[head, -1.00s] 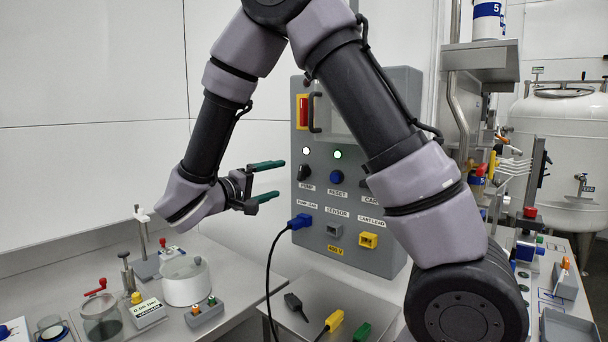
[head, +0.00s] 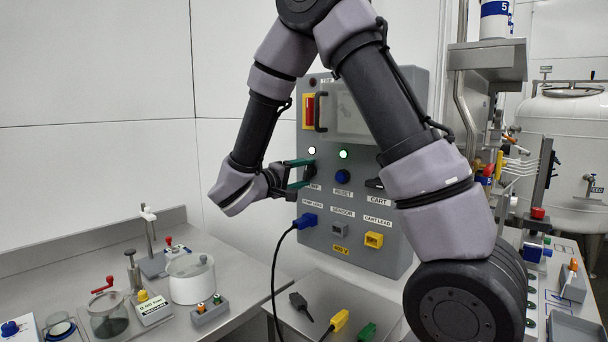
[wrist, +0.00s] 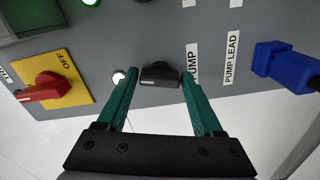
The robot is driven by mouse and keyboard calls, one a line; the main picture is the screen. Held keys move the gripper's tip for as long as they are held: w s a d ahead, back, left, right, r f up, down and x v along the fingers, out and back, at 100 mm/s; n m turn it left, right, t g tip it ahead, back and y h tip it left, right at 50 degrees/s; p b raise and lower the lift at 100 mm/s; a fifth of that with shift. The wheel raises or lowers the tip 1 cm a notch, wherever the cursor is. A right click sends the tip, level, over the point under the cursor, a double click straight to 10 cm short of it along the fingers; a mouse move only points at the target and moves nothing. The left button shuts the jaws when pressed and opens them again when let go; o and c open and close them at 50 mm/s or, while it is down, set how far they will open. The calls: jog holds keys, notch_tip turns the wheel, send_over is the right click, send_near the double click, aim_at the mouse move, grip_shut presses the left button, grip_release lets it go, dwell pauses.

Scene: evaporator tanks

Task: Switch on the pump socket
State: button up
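The grey control panel (head: 362,245) stands ahead of me. Its black PUMP knob (wrist: 160,76) has a small white mark and sits between my fingertips in the wrist view. Whether a fingertip touches the knob, I cannot tell. A white lamp (head: 311,151) above the knob is lit. The blue plug (head: 305,221) sits in the PUMP LEAD socket.
A red OFF switch (wrist: 42,91) on a yellow plate is near the left finger. A green lamp (head: 343,154) is lit above the blue RESET button (head: 342,177). Loose black (head: 299,302) and yellow (head: 340,319) plugs lie below. Bench apparatus stands at left.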

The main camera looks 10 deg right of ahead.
jog(key=c, duration=0.8)
jog(key=shift+n, duration=1.6)
jog(key=shift+c, duration=0.2)
jog(key=o, duration=1.4)
jog(key=v, duration=1.1)
